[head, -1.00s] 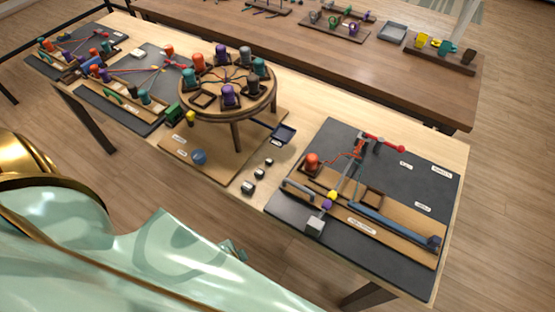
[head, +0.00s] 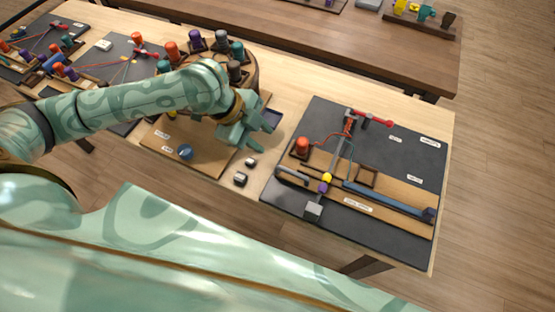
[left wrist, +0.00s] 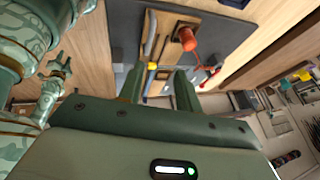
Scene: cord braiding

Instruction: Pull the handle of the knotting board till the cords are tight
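The knotting board (head: 400,150) is a dark slab with a wooden strip at the right of the table. A grey bar handle (head: 292,177) lies at its left end, and it seems to show in the left wrist view (left wrist: 151,35). A red bobbin (head: 302,146) stands behind it; a thin red cord (head: 325,137) curves from there to a red clamp (head: 372,118). A yellow bead (head: 327,178) and a purple one (head: 323,188) sit on a grey rod. My left gripper (head: 246,138) is open and empty, left of the board, apart from the handle.
A round braiding stand (head: 250,82) with several bobbins is close behind my left arm. Small grey blocks (head: 240,179) lie between it and the board. A blue bar (head: 385,200) runs along the board's front. A second table (head: 330,45) stands behind.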

